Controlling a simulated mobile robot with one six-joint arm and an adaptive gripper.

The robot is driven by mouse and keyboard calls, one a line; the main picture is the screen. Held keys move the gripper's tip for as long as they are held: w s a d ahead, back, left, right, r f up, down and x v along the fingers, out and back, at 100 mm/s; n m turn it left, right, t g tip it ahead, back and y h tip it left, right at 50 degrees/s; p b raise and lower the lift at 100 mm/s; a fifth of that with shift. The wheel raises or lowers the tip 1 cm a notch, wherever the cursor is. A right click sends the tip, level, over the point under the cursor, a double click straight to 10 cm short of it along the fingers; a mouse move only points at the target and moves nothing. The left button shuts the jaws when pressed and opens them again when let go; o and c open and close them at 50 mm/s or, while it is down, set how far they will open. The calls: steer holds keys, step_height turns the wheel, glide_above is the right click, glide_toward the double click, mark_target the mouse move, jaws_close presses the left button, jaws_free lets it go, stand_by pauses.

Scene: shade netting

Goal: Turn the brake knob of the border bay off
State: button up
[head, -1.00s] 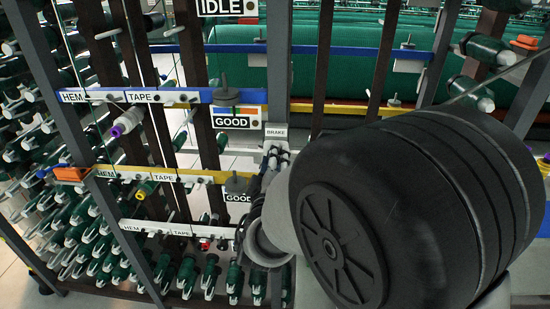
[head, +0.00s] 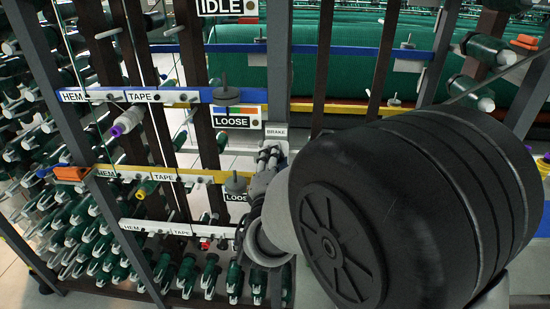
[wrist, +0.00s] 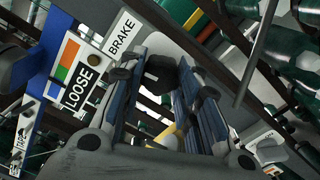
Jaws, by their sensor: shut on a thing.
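The brake knob (wrist: 162,72) is a dark knob under the white BRAKE label (wrist: 122,36), which also shows on the grey post in the head view (head: 276,132). My gripper (wrist: 165,78) is shut on the knob, one finger on each side of it. In the head view my gripper (head: 268,156) reaches up to just below the label, and the fingers and my wrist hide the knob there. A sign (wrist: 80,72) beside the label reads LOOSE. In the head view an upper sign (head: 231,121) and a lower sign (head: 238,198) both read LOOSE.
Blue (head: 192,96), yellow (head: 205,175) and white (head: 165,227) rails with HEM and TAPE labels lie left of my gripper, with hanging weights. An IDLE sign (head: 227,7) is above. Several green spools fill the lower left. Dark posts and netting rolls stand behind.

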steer(key=n+p, duration=0.8)
steer(key=n, duration=1.6)
steer(key=shift+n, duration=0.4)
steer(key=o, duration=1.1)
